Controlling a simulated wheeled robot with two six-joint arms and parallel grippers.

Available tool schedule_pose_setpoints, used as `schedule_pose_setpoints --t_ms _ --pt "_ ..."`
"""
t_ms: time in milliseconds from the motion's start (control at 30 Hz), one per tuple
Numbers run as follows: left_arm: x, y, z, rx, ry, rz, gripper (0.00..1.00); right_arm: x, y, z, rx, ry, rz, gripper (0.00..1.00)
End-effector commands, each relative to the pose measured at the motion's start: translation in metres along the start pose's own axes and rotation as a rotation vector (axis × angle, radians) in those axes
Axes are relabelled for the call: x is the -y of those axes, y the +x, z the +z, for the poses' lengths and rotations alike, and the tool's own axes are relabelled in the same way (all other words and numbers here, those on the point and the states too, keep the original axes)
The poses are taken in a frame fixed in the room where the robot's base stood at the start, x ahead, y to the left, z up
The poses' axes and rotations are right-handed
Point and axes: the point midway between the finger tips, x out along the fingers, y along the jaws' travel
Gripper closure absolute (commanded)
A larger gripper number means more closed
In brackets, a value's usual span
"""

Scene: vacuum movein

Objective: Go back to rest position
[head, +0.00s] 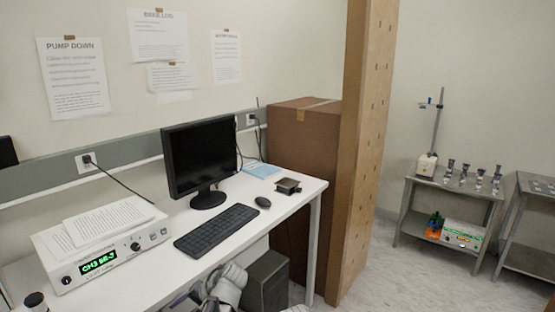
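Neither of my grippers can be made out in the head view. A pale grey, rounded shape (228,287) with dark parts shows at the bottom edge, in front of the desk. It may be part of my own arm, but no fingertips can be told there. The task names no object to handle.
A white desk (300,192) holds a controller with a green display (100,262), papers, a monitor (200,155), a keyboard (217,230) and a mouse (263,202). A wooden post (362,150) and cardboard box (303,150) stand beyond. Floor is clear before the metal cart (452,187).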

Motion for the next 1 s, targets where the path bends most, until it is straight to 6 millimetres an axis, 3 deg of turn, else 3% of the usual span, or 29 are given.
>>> schedule_pose_setpoints --t_ms 33,200,600,1000 --pt "-0.015 0.004 0.022 0.006 -0.022 0.094 0.33 0.0 0.0 0.0 0.0 0.0 0.0 0.5" --pt "-0.061 0.002 0.052 0.013 -0.086 0.364 0.33 0.0 0.0 0.0 0.0 0.0 0.0 0.5" --pt "-0.121 -0.033 0.09 0.012 -0.192 0.767 0.33 0.0 0.0 0.0 0.0 0.0 0.0 0.5" --pt "-0.167 -0.096 0.107 0.005 0.04 0.716 0.33 -0.001 -0.013 0.001 0.0 0.0 0.0 0.5"
